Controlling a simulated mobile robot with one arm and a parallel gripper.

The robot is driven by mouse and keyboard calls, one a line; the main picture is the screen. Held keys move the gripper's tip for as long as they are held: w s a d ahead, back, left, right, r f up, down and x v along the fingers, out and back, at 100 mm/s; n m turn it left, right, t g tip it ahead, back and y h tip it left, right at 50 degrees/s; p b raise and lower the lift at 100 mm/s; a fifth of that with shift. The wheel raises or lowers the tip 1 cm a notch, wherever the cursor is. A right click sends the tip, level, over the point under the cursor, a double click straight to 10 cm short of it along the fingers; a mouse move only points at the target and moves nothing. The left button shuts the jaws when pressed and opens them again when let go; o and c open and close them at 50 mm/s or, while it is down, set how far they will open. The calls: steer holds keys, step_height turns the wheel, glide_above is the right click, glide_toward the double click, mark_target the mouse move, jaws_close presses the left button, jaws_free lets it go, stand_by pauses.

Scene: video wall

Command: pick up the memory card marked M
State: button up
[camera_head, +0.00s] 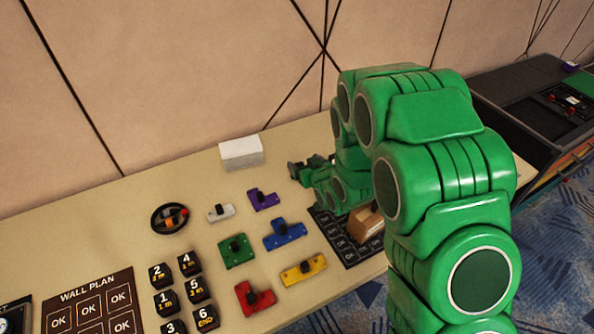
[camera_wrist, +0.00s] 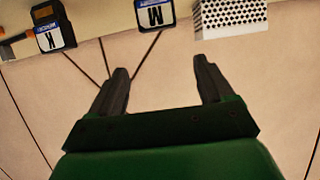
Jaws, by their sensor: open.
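The memory card marked M (camera_wrist: 155,14) shows in the wrist view at the top edge, cut off by the frame. It is dark with a white label, a blue strip and a large dark letter. My gripper (camera_wrist: 160,63) is open, with nothing between its two dark fingers. The card lies beyond the fingertips, roughly in line with the gap and apart from them. In the head view my gripper (camera_head: 299,172) is above the back of the table, to the right of a white box. I cannot make out the M card in the head view.
Another card marked K (camera_wrist: 54,32) is left of the M card in the wrist view, and a white perforated block (camera_wrist: 230,16) is right of it. The head view shows the white box (camera_head: 240,152), a round dark dish (camera_head: 169,217) and several coloured pieces on the table.

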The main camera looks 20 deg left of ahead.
mark_target(297, 164)
step_height(297, 164, down, 4)
steer(key=shift+r, duration=0.1)
steer(key=shift+x, duration=3.95)
steer(key=shift+s+a+r, duration=0.1)
steer(key=shift+s+a, duration=0.05)
steer(key=shift+c, duration=0.2)
steer(key=c, duration=1)
steer(key=shift+r, duration=0.15)
